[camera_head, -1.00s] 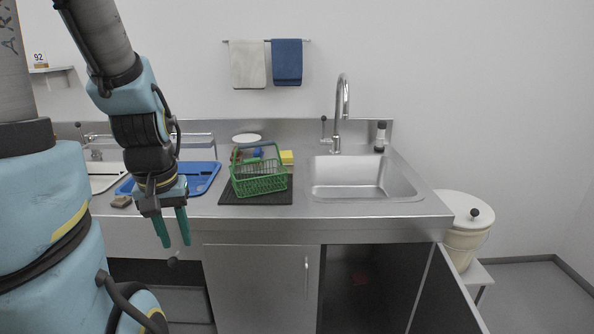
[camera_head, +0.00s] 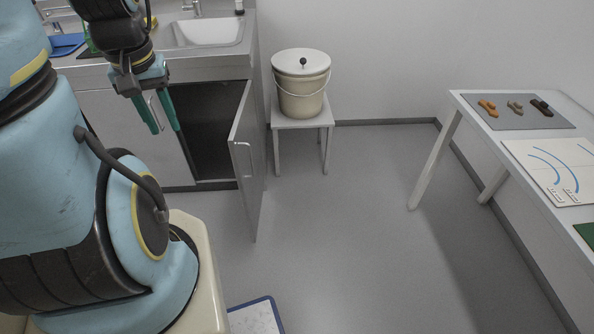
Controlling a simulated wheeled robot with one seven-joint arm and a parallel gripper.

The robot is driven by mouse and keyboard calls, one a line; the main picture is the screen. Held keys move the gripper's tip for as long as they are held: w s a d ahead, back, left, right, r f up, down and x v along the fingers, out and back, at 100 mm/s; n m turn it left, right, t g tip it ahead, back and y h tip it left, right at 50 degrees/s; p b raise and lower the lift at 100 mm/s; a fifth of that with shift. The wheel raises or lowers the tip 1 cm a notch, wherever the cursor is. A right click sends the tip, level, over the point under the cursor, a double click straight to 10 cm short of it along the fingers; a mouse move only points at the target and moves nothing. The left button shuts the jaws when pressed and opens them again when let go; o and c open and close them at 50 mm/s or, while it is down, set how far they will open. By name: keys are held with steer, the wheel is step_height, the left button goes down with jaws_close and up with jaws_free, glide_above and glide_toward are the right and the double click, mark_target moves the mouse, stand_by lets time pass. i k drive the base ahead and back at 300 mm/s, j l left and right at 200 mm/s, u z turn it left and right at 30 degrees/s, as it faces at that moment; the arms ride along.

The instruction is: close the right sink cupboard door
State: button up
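The dark inside of the right cupboard (camera_head: 208,125) shows to the left of the door. The left cupboard door (camera_head: 137,135) is closed, with its own handle. My gripper (camera_head: 157,129) hangs downward in front of the left door and the opening, to the left of the open door and apart from it. Its two green fingers are spread with nothing between them.
A lidded cream bucket (camera_head: 302,85) stands on a small stool (camera_head: 301,126) right of the cabinet. Open floor (camera_head: 340,220) lies between. A blue-edged mat (camera_head: 256,317) lies at the bottom.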

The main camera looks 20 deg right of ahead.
mark_target(243, 140)
steer(key=k+l, duration=1.45)
steer(key=l, duration=0.3)
steer(key=i+u, duration=0.2)
steer(key=u, duration=0.15)
steer(key=i+l+u, duration=0.15)
steer(key=u, duration=0.2)
steer(key=i+l+u, duration=0.15)
steer(key=i+u, duration=0.15)
